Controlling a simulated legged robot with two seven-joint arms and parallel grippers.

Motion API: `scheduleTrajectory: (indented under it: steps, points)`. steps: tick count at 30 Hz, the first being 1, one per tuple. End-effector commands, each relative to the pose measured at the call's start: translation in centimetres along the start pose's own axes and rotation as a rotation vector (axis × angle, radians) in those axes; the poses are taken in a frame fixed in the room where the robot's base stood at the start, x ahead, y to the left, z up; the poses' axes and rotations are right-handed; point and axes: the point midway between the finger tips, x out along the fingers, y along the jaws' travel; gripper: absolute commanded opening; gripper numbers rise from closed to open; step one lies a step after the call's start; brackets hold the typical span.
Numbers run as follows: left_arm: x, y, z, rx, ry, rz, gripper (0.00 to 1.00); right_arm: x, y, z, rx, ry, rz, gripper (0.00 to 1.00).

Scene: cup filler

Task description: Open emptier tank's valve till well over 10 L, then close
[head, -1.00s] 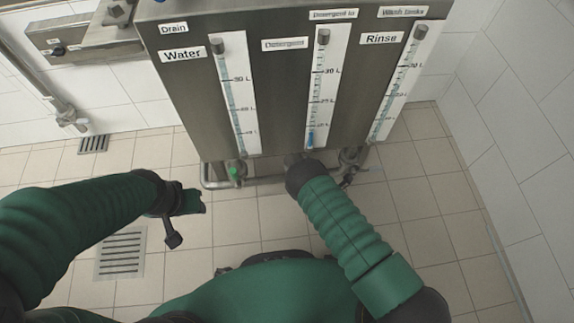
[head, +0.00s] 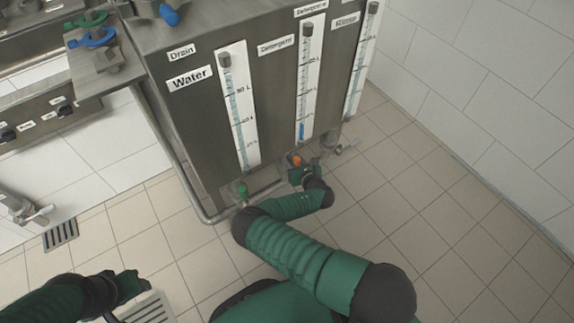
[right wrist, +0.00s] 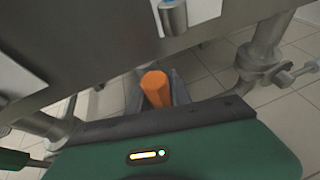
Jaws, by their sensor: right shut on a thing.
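The steel tank unit (head: 195,120) has gauges labelled Water (head: 238,105), Detergent (head: 306,80) and one at the right (head: 361,60). The detergent gauge shows a short dark-blue column (head: 301,131) near its bottom; I cannot read its exact level. Below it is an orange valve handle (head: 295,160). My right gripper (head: 302,174) is shut on this handle, which stands between grey fingers in the right wrist view (right wrist: 156,88). A green valve handle (head: 243,191) sits below the water gauge. My left gripper (head: 128,284) is low at the left, away from the valves; its opening is unclear.
A steel pipe (head: 215,212) runs along the unit's lower edge. A steel fixture with blue and green handles (head: 92,40) stands at the upper left. Floor drains (head: 61,234) lie at the left. The tiled floor (head: 430,200) at the right is clear.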

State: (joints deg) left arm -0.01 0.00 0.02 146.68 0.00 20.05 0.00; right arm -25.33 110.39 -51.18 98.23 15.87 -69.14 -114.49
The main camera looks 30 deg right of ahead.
Motion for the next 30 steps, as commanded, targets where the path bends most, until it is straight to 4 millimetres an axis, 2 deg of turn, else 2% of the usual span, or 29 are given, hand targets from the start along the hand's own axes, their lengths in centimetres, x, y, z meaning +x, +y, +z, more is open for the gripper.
scheduleTrajectory:
  steps: [1,20,21,25,30]
  points:
    - [0.28,0.0,0.06,0.0,0.0,0.0,0.46,-0.01,-0.18,-0.51,-0.015,0.006,-0.007,0.0]
    - [0.45,-0.01,0.1,0.0,0.0,0.0,0.46,0.01,-0.29,-0.39,-0.056,-0.001,-0.021,0.0]
    - [0.45,-0.01,0.1,0.0,0.0,0.0,0.46,0.02,-0.28,-0.37,-0.055,-0.001,-0.021,0.3]
    - [0.44,-0.01,0.1,0.0,0.0,0.0,0.46,0.01,-0.32,-0.21,-0.055,-0.005,-0.021,0.46]
    - [0.42,-0.01,0.1,0.0,0.0,0.0,0.46,0.0,-0.35,-0.05,-0.054,-0.007,-0.022,0.46]
